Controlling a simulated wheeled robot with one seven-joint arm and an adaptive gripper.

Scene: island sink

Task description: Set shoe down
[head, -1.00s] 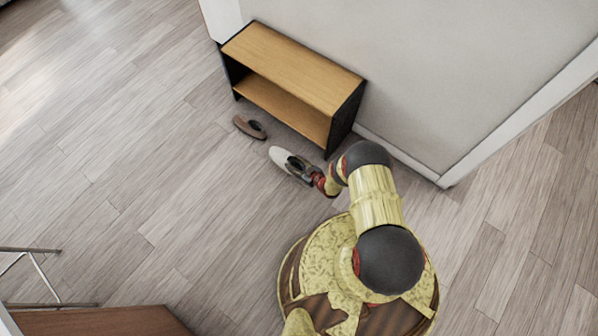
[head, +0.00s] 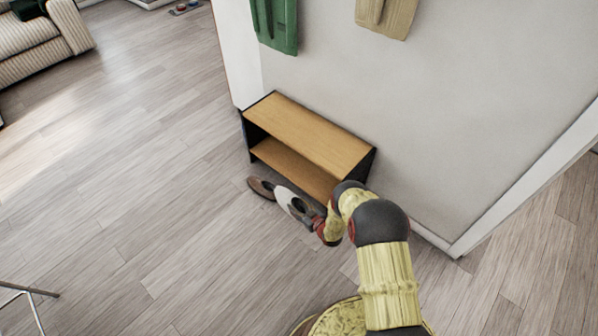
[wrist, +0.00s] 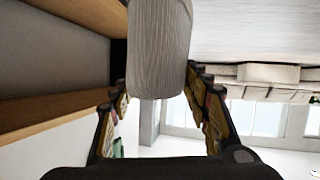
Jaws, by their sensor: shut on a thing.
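A pale grey-white shoe (head: 285,199) with a dark opening is held out at the tip of my arm, in front of the low wooden shelf unit (head: 318,136). My gripper (head: 311,221) is shut on one end of it. In the wrist view the pale shoe (wrist: 158,45) stands between the two fingers of my gripper (wrist: 160,95). A brown shoe (head: 260,187) lies on the floor just beyond it, partly covered by the pale shoe in the head view. Whether the pale shoe touches the floor, I cannot tell.
The shelf unit stands against a grey wall (head: 430,140); its lower board (head: 290,166) looks empty. A green garment (head: 277,22) and a beige one (head: 385,15) hang above. The wood floor (head: 150,200) to the left is clear. A striped sofa (head: 40,45) stands far left.

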